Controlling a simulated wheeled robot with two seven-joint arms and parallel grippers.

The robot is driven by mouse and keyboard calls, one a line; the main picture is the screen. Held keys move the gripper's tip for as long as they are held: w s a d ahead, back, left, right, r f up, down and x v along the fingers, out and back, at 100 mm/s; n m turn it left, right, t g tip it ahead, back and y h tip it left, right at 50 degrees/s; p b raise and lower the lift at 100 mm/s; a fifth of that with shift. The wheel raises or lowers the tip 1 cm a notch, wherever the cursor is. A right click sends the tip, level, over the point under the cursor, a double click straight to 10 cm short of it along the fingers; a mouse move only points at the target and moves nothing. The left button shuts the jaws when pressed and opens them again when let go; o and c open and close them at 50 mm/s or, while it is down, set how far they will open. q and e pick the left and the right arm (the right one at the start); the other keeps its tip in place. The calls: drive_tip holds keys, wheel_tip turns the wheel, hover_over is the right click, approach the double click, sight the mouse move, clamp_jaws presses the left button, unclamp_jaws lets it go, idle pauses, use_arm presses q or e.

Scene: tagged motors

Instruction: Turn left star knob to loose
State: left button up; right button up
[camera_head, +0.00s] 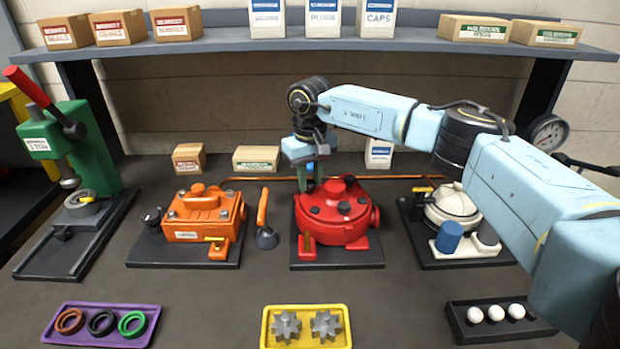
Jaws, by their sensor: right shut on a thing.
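The red motor housing (335,228) stands on a dark base plate in the middle of the bench. My right gripper (309,184) reaches down from above to the back left part of the red housing. Its jaws are shut on what appears to be the left star knob, which the fingers mostly hide. I cannot tell how far the knob is turned. Dark round parts show on top of the housing in front of the fingers. My left gripper is not in view.
An orange unit (203,222) and a loose orange-handled tool (264,225) stand left of the red housing. A white unit (452,208) stands right, close under my right arm. Purple (60,338), yellow (266,330) and black (459,325) trays lie along the front. A shelf (400,40) spans the back.

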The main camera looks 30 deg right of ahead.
sight(309, 183)
drive_tip(key=shift+s+f+n, duration=0.15)
drive_tip(key=shift+f+n, duration=0.2)
drive_tip(key=shift+n, duration=0.85)
drive_tip(key=o, duration=0.7)
drive_tip(key=shift+w+r, duration=0.1)
drive_tip(key=shift+w, duration=0.1)
drive_tip(key=shift+r, duration=0.3)
wheel_tip(309, 183, up, 13)
drive_tip(key=shift+f, duration=0.1)
